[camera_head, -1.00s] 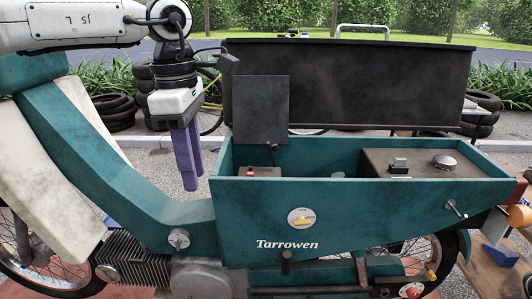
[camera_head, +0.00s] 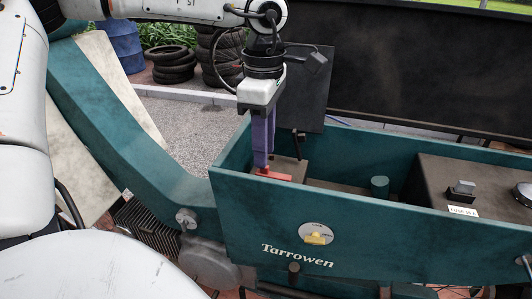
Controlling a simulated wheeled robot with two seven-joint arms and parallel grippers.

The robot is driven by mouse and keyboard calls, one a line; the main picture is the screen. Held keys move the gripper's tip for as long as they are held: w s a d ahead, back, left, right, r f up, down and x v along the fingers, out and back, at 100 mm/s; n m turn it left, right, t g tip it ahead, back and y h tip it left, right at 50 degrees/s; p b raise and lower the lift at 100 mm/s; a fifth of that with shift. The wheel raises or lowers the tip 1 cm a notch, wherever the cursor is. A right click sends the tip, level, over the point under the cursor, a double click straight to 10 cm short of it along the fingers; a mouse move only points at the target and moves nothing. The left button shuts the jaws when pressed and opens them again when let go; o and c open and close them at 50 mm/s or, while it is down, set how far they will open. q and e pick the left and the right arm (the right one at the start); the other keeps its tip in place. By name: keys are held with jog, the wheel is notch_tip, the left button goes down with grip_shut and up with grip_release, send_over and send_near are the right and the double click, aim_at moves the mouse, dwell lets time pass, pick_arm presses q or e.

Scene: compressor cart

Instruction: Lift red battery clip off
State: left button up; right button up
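The red battery clip (camera_head: 276,176) sits low on top of a brownish box, the battery (camera_head: 293,166), inside the left end of the teal cart box (camera_head: 270,220). My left gripper (camera_head: 262,164) points straight down with its purple fingers at the clip's left end. The fingertips overlap the clip in this view. I cannot tell whether they are shut on it or only beside it. My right gripper is not in view.
A dark upright panel (camera_head: 306,95) stands right behind the gripper. The teal box's front wall is close in front. A green cylinder (camera_head: 379,187) and a dark unit with a switch (camera_head: 461,190) are to the right.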

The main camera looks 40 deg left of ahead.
aim_at(273, 173)
pick_arm(q)
jog(key=shift+f, duration=1.55)
jog(key=shift+c, duration=0.4)
grip_shut()
